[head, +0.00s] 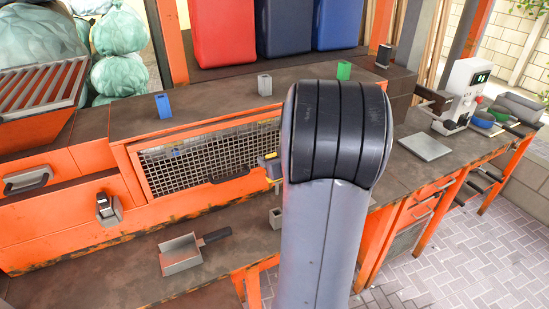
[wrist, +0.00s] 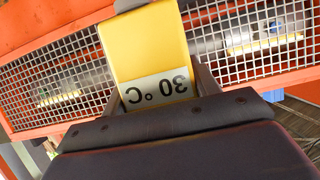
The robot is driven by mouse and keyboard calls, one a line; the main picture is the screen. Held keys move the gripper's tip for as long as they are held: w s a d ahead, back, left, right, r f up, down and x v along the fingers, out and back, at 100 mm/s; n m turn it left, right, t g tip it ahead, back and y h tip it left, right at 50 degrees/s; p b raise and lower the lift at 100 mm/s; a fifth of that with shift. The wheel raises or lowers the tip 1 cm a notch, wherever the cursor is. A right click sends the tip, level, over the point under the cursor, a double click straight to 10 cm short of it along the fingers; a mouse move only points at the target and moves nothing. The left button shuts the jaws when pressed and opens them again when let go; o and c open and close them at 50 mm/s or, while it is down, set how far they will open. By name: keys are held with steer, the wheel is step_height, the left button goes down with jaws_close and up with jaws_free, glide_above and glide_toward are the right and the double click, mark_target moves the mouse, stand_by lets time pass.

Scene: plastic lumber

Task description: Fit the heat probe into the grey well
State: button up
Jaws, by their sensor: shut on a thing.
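The heat probe (wrist: 150,45) has a yellow body with a white label reading "30 °C", upside down in the wrist view. My gripper (wrist: 158,92) is shut on it, one finger on each side. In the head view a bit of yellow probe (head: 274,170) shows left of my arm, in front of the mesh panel; my arm hides most of the gripper. The probe's tip is not clear. A small grey block-shaped well (head: 264,84) stands on the upper shelf, above and apart from the probe. Another small grey block (head: 276,217) stands on the lower bench, below the probe.
A blue well (head: 163,106) and a green well (head: 343,71) flank the grey one on the shelf. The mesh-fronted orange cabinet (head: 200,168) is behind the probe. A metal scoop (head: 182,254) lies on the lower bench. Red and blue bins stand behind the shelf.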

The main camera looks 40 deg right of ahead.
steer(key=shift+r+p, duration=1.75)
steer(key=shift+r, duration=0.05)
